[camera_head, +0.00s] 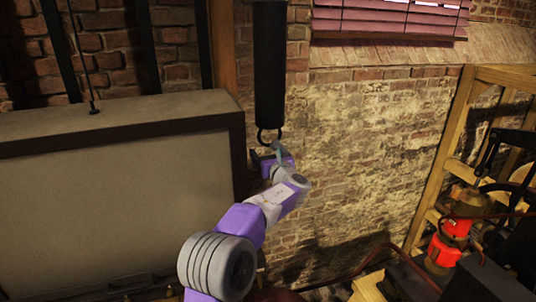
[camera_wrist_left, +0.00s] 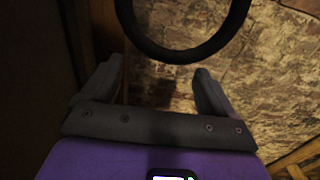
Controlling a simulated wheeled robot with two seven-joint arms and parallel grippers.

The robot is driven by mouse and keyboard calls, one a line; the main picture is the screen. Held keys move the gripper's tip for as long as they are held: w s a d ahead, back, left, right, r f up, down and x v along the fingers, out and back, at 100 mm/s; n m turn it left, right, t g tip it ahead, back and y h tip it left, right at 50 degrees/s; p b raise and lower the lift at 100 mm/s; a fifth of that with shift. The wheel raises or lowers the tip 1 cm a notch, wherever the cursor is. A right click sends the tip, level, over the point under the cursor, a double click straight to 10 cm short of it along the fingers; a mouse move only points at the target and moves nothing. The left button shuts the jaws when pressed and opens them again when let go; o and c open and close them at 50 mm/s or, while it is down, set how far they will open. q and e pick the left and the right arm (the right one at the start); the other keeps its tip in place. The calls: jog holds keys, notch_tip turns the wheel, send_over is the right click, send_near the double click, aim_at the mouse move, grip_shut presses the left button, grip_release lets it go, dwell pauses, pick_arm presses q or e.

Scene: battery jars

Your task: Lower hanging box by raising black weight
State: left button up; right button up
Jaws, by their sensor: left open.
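The black weight (camera_head: 270,65) is a long dark cylinder hanging upright in front of the brick wall, with a dark ring at its lower end. The ring (camera_wrist_left: 187,55) fills the top of the left wrist view. My left gripper (camera_head: 268,148) is at the ring's height or just below it; its fingers (camera_wrist_left: 158,72) are apart with nothing clearly between them. I cannot tell whether they touch the ring. The hanging box (camera_head: 110,205) is large and grey with a brown edge, at the left, with a thin cable rising from its top. My right gripper is not visible.
A wooden shelf (camera_head: 445,150) stands at the right, with a red lantern-like object (camera_head: 446,243) and dark items near it. Pink blinds (camera_head: 390,18) hang above a sill. The box's right edge is close to my left gripper; bare brick wall lies to its right.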

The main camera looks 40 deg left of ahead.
pick_arm(q)
jog(key=b+v, duration=0.2)
jog(key=v, duration=0.5)
jog(key=shift+d, duration=0.3)
jog(key=shift+s, duration=0.15)
